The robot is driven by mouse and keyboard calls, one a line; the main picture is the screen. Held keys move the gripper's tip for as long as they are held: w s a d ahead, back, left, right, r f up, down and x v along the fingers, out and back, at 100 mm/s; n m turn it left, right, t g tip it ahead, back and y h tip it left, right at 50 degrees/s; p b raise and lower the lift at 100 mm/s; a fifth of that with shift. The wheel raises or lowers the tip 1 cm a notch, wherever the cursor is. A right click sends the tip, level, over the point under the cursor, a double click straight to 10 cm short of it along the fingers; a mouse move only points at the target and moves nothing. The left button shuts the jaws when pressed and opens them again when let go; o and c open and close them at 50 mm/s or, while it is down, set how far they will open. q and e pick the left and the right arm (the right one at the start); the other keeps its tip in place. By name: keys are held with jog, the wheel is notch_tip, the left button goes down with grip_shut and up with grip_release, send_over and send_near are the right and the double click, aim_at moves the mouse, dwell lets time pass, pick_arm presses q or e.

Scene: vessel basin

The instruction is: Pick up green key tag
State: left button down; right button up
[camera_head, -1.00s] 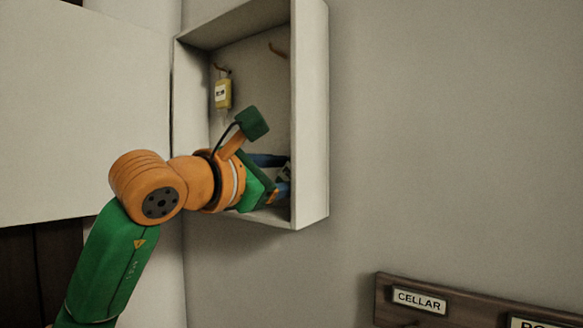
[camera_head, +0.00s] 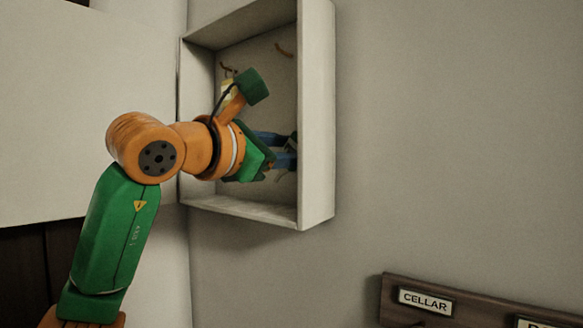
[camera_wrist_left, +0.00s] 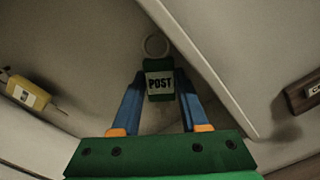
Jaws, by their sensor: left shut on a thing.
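The green key tag (camera_wrist_left: 159,68) has a white label reading POST and a pale ring at its top. My left gripper (camera_wrist_left: 158,84) is shut on it, one blue finger on each side. In the head view my left gripper (camera_head: 291,150) is inside the open wall cabinet, near its right wall. The tag shows there only as a small dark patch at the fingertips, partly hidden by the fingers and the cabinet's side. My right gripper is not in view.
The white cabinet (camera_head: 317,120) has a side wall close to the right of my fingers. A yellow tag (camera_head: 228,90) hangs at its left, partly behind my wrist. An empty hook (camera_head: 284,50) is at the upper back. A wooden rail (camera_head: 392,312) labelled CELLAR is at lower right.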

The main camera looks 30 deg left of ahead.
pick_arm(q)
jog(key=s+a+r+b, duration=0.1)
jog(key=s+a, duration=0.2)
jog(key=s, duration=0.6)
jog(key=s+a+r+b, duration=0.1)
jog(key=s+a+r, duration=0.1)
jog(key=s, duration=0.7)
jog(key=shift+a+r+b, duration=0.15)
jog(key=shift+a+b, duration=0.15)
jog(key=shift+a, duration=0.35)
